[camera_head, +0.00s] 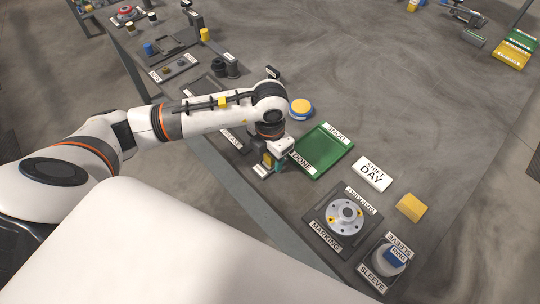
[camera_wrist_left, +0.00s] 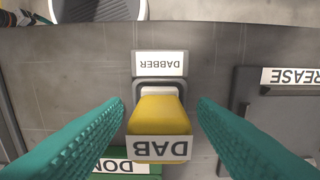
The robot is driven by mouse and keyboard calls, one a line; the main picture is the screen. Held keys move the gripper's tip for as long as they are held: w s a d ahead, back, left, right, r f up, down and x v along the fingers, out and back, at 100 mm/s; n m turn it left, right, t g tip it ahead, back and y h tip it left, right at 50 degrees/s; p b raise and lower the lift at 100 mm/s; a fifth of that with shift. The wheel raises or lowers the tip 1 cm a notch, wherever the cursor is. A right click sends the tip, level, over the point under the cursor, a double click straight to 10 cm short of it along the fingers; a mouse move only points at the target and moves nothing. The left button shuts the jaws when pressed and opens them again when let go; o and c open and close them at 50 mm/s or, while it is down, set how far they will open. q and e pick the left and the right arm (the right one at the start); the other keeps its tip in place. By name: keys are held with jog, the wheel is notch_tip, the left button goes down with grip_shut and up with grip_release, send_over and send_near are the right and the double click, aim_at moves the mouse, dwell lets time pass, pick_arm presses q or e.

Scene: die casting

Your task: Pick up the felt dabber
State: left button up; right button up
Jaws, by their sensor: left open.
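The felt dabber (camera_wrist_left: 157,113) is a yellow block with a white DAB label on its near face. In the left wrist view it stands in a small grey holder (camera_wrist_left: 138,86) behind a white DABBER label (camera_wrist_left: 160,64). My left gripper (camera_wrist_left: 160,125) is open, with one teal finger on each side of the dabber and gaps visible on both sides. In the head view the left gripper (camera_head: 274,163) is low over the table, by the dabber (camera_head: 268,159), which is partly hidden by the wrist. My right gripper is not in view.
A green DONE tray (camera_head: 322,152) lies just right of the gripper. A blue-and-yellow round container (camera_head: 301,108) stands behind it. A SHIFT DAY sign (camera_head: 372,174), a MARKING fixture (camera_head: 345,215) and a SLEEVE holder (camera_head: 388,262) are farther right.

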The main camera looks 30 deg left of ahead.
pick_arm(q)
jog(key=c, duration=1.1)
jog(key=shift+r, duration=0.1)
